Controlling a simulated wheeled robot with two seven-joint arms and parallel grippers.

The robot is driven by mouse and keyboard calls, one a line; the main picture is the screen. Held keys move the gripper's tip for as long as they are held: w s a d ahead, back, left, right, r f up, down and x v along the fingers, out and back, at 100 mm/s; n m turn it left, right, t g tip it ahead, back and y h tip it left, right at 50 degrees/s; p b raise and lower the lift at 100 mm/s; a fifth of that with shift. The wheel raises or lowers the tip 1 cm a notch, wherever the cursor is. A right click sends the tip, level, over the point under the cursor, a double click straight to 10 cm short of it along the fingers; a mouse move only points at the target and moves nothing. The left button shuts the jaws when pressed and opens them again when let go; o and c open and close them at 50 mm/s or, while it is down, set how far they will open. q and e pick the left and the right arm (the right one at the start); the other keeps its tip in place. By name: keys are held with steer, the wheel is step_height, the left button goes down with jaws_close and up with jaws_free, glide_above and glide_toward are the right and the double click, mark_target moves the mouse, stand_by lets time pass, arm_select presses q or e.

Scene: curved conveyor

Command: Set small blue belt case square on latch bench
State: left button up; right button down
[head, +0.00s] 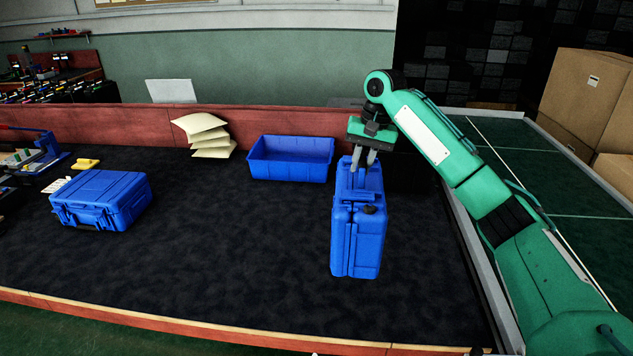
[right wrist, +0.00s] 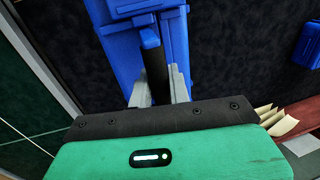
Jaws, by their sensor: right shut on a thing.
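A blue case (head: 357,238) stands upright on its narrow side at the right part of the dark-topped bench (head: 250,270). It is at or just above the surface; I cannot tell if it touches. My right gripper (head: 364,163) comes from above and is shut on its handle. In the right wrist view, the fingers (right wrist: 160,88) close around the dark handle (right wrist: 155,65), with the case body (right wrist: 175,35) beyond them. A second blue case (head: 100,200) lies flat at the left of the bench. My left gripper is not in view.
An empty blue bin (head: 290,176) and a stack of cream envelopes (head: 207,153) stand by the red back board (head: 130,124). Small tools and parts crowd the far left. Cardboard boxes (head: 585,100) stand at right. The middle of the bench is clear.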

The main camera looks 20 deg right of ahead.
mark_target(371, 184)
step_height(371, 184, down, 20)
steer(key=p, duration=0.4)
steer(key=shift+r, duration=0.2)
steer(key=c, duration=1.4)
jaws_free()
steer(key=shift+f, duration=0.15)
steer(key=shift+o, duration=0.4)
steer(key=shift+s, duration=0.1)
steer(key=shift+r, duration=0.35)
steer(key=r, duration=0.3)
steer(key=d+r+b, duration=0.1)
steer(key=r, duration=0.3)
steer(key=s+d+r+b, duration=0.1)
steer(key=r, duration=0.3)
steer(key=shift+s+r, duration=0.1)
steer(key=shift+r, duration=0.1)
steer(key=shift+f, duration=0.1)
